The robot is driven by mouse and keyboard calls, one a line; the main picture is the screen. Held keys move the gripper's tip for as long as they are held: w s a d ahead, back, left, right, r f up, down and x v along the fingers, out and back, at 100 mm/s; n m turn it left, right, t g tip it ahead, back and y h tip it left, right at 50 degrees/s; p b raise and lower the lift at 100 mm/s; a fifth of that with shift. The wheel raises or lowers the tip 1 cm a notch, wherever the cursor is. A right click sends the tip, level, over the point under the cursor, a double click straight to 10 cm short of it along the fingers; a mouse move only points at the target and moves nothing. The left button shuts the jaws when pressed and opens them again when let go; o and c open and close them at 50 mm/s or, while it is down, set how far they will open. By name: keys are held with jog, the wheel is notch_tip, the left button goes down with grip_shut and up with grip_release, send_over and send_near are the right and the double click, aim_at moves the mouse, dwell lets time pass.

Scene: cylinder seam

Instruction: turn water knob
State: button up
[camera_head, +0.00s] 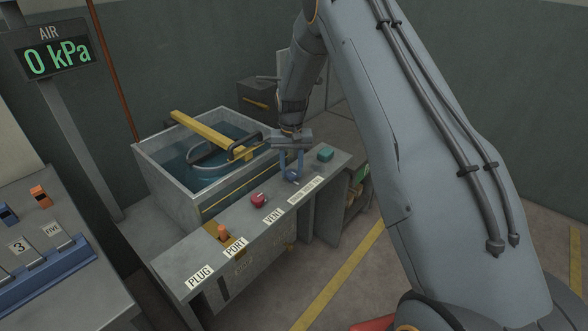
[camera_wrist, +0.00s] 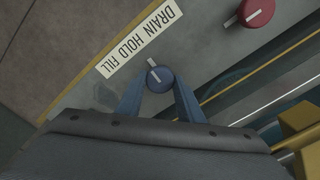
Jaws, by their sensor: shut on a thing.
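The water knob is a small blue round knob (camera_wrist: 159,80) with a white pointer line, beside a white label (camera_wrist: 138,38) reading DRAIN HOLD FILL. In the wrist view the pointer aims up and slightly left, toward the label. In the head view the blue knob (camera_head: 292,178) is on the grey bench top, partly hidden by my fingers. My gripper (camera_head: 291,168) reaches down over it. Its two blue fingers are shut on the knob's sides, one on each side in the wrist view.
A red knob (camera_head: 259,200) by the VENT label and an orange piece (camera_head: 223,232) by PORT stand along the bench. A water tank (camera_head: 153,160) with a yellow bar (camera_head: 205,132) stands behind. The AIR display (camera_head: 56,57) reads 0 kPa.

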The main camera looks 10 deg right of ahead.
aim_at(291, 172)
jog(key=shift+d, duration=0.15)
jog(key=m+b, duration=0.1)
jog(key=m, duration=0.2)
jog(key=shift+m, duration=1.8)
jog(key=shift+a, duration=0.2)
jog(key=o, duration=1)
notch_tip(291, 172, up, 8)
jog(key=shift+f+b, duration=0.15)
jog(key=shift+b, duration=0.7)
